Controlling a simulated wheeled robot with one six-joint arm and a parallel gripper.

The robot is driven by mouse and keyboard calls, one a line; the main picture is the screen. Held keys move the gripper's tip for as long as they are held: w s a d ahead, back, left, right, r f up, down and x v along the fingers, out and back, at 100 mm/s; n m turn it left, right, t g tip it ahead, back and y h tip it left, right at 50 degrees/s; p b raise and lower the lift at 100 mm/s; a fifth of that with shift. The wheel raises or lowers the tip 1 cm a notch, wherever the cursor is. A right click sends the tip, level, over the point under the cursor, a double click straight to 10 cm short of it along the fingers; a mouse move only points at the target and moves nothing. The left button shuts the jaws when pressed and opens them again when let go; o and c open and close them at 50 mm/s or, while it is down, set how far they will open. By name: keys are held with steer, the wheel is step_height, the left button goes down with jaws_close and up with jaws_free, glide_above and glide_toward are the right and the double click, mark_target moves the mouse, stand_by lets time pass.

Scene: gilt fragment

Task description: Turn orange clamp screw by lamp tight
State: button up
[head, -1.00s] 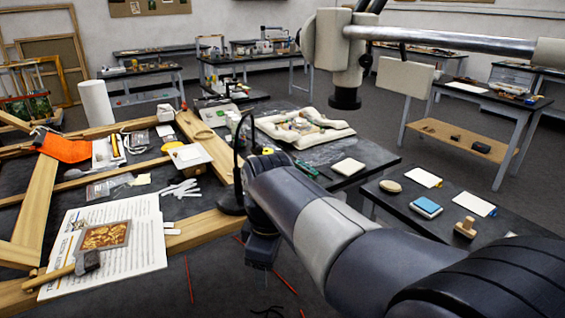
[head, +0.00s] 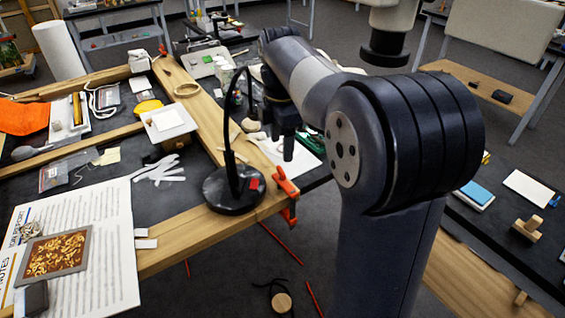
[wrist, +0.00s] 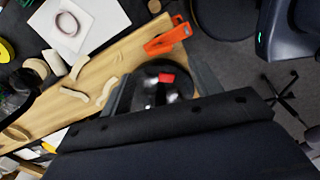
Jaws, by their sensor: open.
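An orange clamp (head: 286,190) grips the wooden frame edge beside the black gooseneck lamp (head: 234,192). It also shows in the wrist view (wrist: 168,38), at the top, beyond the fingers. The lamp's round base carries a red patch and shows between my fingers in the wrist view (wrist: 150,92). My gripper (head: 288,150) is open and empty in the head view, above and behind the clamp. In the wrist view my gripper (wrist: 163,82) has its fingers apart and does not touch the clamp. I cannot make out the clamp's screw clearly.
A white dish (head: 168,122) and white strips (head: 157,172) lie left of the lamp. A printed sheet with a gilt fragment (head: 57,253) lies at the front left. Another orange clamp (head: 163,50) is farther back.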

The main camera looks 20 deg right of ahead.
mark_target(281, 170)
step_height(281, 170, down, 8)
steer(key=shift+r+b, duration=0.15)
steer(key=shift+b, duration=0.2)
steer(key=shift+c, duration=0.2)
steer(key=c, duration=1)
